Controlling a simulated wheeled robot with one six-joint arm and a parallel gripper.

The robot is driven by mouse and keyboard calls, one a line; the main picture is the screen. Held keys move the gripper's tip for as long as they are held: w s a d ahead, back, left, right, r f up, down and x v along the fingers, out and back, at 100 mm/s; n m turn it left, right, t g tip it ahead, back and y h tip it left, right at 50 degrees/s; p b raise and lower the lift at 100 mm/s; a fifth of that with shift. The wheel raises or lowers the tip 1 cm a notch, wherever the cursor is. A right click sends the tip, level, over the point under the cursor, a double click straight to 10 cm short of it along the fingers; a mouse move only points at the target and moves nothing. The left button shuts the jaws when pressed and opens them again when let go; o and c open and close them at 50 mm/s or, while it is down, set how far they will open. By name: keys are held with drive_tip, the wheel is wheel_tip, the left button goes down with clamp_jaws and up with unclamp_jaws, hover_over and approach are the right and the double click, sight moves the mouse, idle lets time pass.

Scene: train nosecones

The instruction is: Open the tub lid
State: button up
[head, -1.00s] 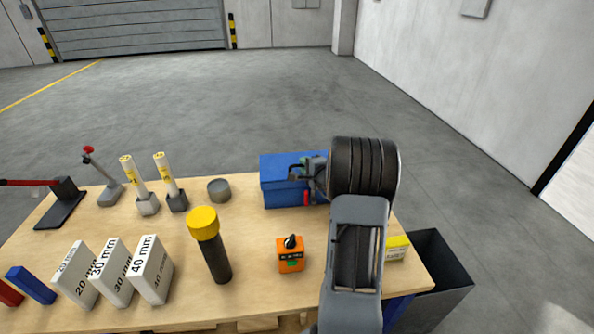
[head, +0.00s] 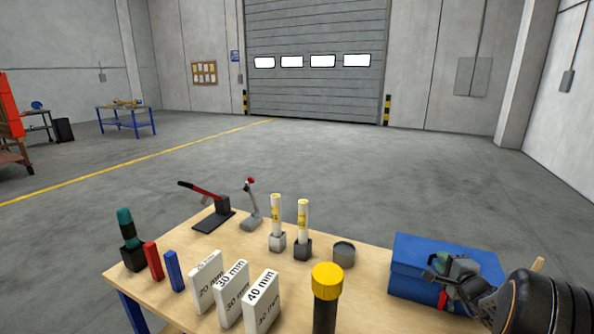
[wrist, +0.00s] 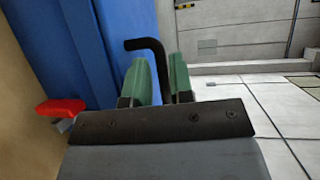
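The blue tub (head: 410,285) stands at the right end of the wooden table. Its lid (head: 425,252) looks down in the head view. A red latch shows low on its front (head: 442,300), and a red piece shows at left in the wrist view (wrist: 62,107). My gripper (head: 455,268) is at the tub's front right. In the wrist view its green fingers (wrist: 160,82) are close together on either side of a black bent handle (wrist: 148,44), against the tub's blue wall (wrist: 50,40). My wrist hides the tub's right part.
A yellow-capped black cylinder (head: 327,290), a grey round cup (head: 344,255) and two white tubes in holders (head: 277,220) stand left of the tub. White gauge blocks (head: 232,290) and levers stand farther left. The floor behind the table is clear.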

drive_tip(key=s+a+r+n+g+y+p, duration=0.1)
drive_tip(key=s+a+r+n+g+y, duration=0.15)
drive_tip(key=a, duration=0.45)
drive_tip(key=s+a+r+n+g+y+p, duration=0.1)
drive_tip(key=s+a+n+g+y, duration=0.1)
drive_tip(key=a+n, duration=0.35)
drive_tip(key=s+a+r+n+g+y+p, duration=0.1)
drive_tip(key=s+a+n+g+y, duration=0.15)
drive_tip(key=a, duration=0.65)
drive_tip(key=s+a+n+g+h+p, duration=0.1)
drive_tip(key=s+n+g+h, duration=0.1)
drive_tip(key=s, duration=0.6)
drive_tip(key=s+a+r+n+g+h+p, duration=0.1)
drive_tip(key=s+a+n+g+h+p, duration=0.1)
drive_tip(key=s+n+h, duration=0.3)
drive_tip(key=s+n+g, duration=0.1)
drive_tip(key=s, duration=0.2)
drive_tip(key=shift+s, duration=0.1)
